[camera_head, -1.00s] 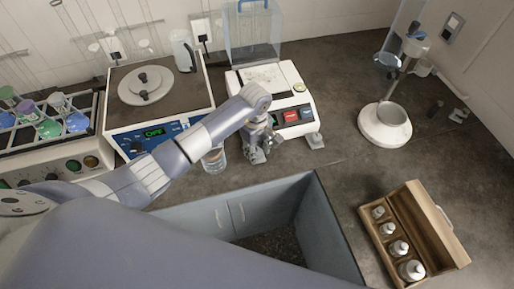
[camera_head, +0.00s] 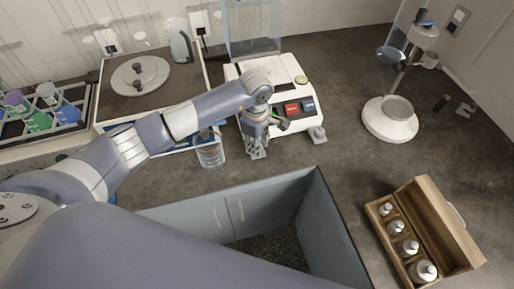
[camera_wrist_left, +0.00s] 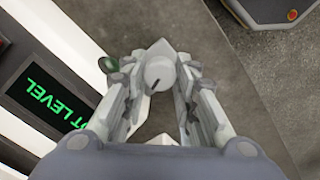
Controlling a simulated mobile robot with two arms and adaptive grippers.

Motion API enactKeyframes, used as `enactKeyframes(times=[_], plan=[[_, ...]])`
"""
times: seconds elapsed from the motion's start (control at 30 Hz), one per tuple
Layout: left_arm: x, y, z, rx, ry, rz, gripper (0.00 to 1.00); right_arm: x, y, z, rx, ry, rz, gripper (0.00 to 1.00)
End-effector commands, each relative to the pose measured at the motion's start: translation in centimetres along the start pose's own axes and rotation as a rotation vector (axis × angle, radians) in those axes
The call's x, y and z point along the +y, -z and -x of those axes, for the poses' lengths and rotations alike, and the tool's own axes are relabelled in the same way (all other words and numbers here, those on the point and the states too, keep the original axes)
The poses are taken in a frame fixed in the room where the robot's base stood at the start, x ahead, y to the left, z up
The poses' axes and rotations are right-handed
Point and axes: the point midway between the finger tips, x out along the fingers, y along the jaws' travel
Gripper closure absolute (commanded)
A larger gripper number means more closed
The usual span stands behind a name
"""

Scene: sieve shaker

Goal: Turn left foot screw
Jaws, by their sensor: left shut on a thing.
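The balance (camera_head: 270,76) is a white device with a clear draft shield (camera_head: 254,30). Its left foot screw is a light grey round knob with a dark mark on top, seen in the left wrist view (camera_wrist_left: 160,72). My left gripper (camera_wrist_left: 157,78) points down with its fingers on both sides of the knob, shut on it. In the head view the left gripper (camera_head: 257,150) is at the balance's front left corner and mostly hides this screw. The right foot (camera_head: 318,133) shows at the front right corner. The balance display (camera_wrist_left: 48,98) shows green letters, partly cut off, ending in "T LEVEL".
A glass beaker (camera_head: 210,152) stands just left of the gripper. A white stand (camera_head: 390,120) and a wooden weight box (camera_head: 425,235) are on the right. Open cabinetry lies below the counter edge.

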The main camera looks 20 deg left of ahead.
Motion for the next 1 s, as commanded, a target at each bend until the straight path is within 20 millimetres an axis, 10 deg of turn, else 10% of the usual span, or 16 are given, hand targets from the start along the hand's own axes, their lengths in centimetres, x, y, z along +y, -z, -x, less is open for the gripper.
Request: enactKeyframes(times=[1.0], plan=[[0.1, 0.0, 0.0, 0.029, -0.004, 0.912, 0.97, -0.3, -0.5, -5.6, 0.000, 0.002, 0.001, 0.60]])
